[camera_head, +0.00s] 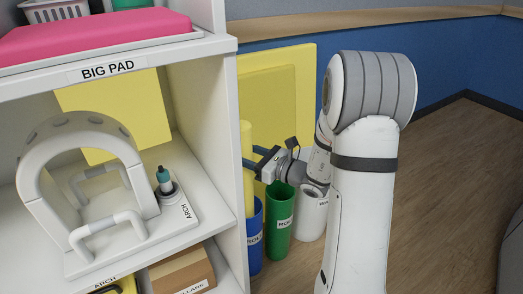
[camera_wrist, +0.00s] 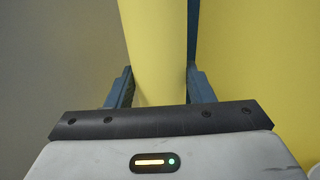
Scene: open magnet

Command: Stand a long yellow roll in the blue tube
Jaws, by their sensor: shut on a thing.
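The long yellow roll (camera_head: 247,180) stands upright beside the shelf's right side. Its lower end meets the mouth of the blue tube (camera_head: 255,240) and appears to be inside it; how deep it sits is hidden. My gripper (camera_head: 254,160) is shut on the roll well above the tube. In the wrist view the yellow roll (camera_wrist: 155,45) passes between the two dark blue fingers of my gripper (camera_wrist: 158,88).
A green tube (camera_head: 280,225) and a white tube (camera_head: 312,215) stand right of the blue one. Yellow panels (camera_head: 290,80) lean behind. The white shelf (camera_head: 215,150) is close on the left, holding an arch (camera_head: 85,130). Wooden floor (camera_head: 450,170) is free at right.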

